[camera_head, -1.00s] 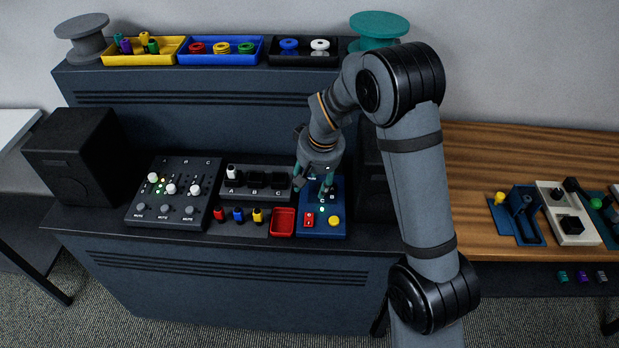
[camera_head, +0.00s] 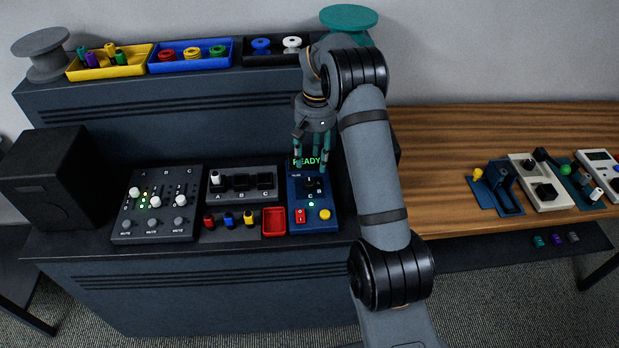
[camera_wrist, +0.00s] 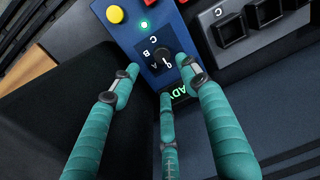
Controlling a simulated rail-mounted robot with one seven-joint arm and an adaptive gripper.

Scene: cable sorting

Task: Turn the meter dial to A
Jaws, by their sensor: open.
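The blue meter box (camera_head: 291,192) stands at the right end of the console, with a lit green READY display (camera_head: 306,161), and a black dial (camera_head: 313,185). In the wrist view the dial (camera_wrist: 161,61) has a white mark and the letters A, B and C printed beside it; I cannot tell surely which letter it points at. A green light (camera_wrist: 144,25) glows below C. My gripper (camera_head: 311,166), with teal fingers, is open and empty above the far part of the meter. In the wrist view its fingertips (camera_wrist: 160,86) are spread around the dial's far side, apparently clear of it.
A red switch (camera_head: 300,216) and yellow button (camera_head: 325,214) sit at the meter's front. Left are a red tray (camera_head: 274,222), a three-socket block (camera_head: 241,184) and a slider mixer (camera_head: 155,203). A black speaker (camera_head: 55,180) stands far left. The wooden table (camera_head: 440,170) is mostly clear nearby.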

